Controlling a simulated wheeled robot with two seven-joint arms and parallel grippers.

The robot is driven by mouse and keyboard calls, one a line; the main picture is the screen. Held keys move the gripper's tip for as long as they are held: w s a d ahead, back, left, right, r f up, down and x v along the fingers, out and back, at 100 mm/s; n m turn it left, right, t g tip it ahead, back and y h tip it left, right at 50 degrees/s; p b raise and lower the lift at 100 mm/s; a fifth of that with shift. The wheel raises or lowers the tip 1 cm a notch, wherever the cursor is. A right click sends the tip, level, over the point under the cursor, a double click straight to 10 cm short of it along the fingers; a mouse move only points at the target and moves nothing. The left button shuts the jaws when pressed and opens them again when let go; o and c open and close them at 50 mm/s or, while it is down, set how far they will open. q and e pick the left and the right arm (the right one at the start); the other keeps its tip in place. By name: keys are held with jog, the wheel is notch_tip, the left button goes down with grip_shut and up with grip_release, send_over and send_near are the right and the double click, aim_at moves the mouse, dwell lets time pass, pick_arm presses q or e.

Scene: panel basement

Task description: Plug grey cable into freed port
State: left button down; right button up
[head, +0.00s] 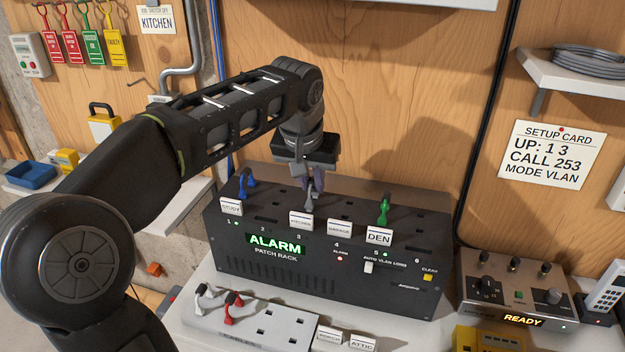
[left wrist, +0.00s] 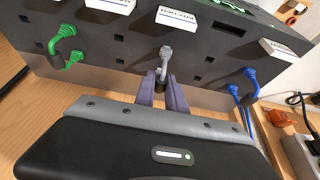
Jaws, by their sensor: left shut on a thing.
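The patch rack (head: 330,262) is a dark box with a lit green ALARM display (head: 276,245). The grey cable (head: 310,200) is at its top, behind the KITCHEN label (head: 301,220) near number 3. My left gripper (head: 312,182) is shut on the grey cable from above. In the left wrist view, the fingers (left wrist: 166,88) hold the grey cable (left wrist: 165,54) against the rack. I cannot tell whether its plug is fully seated. A blue cable (head: 246,185) is at port 1 and a green cable (head: 384,208) at port 5. My right gripper is out of view.
A white holder (head: 262,335) with grey and red plugs stands in front of the rack. Loose label tiles (head: 361,341) lie beside it. A control box reading READY (head: 520,300) stands at right. A setup card (head: 552,155) hangs on the wall. Empty sockets show on the rack.

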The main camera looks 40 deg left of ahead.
pick_arm(q)
jog(key=shift+f, duration=0.2)
dwell(0.5)
jog(key=c, duration=1.3)
grip_release()
jog(key=o, duration=0.4)
jog(key=shift+r, duration=0.1)
jog(key=shift+r+p, duration=2.05)
jog(key=shift+r, duration=1.6)
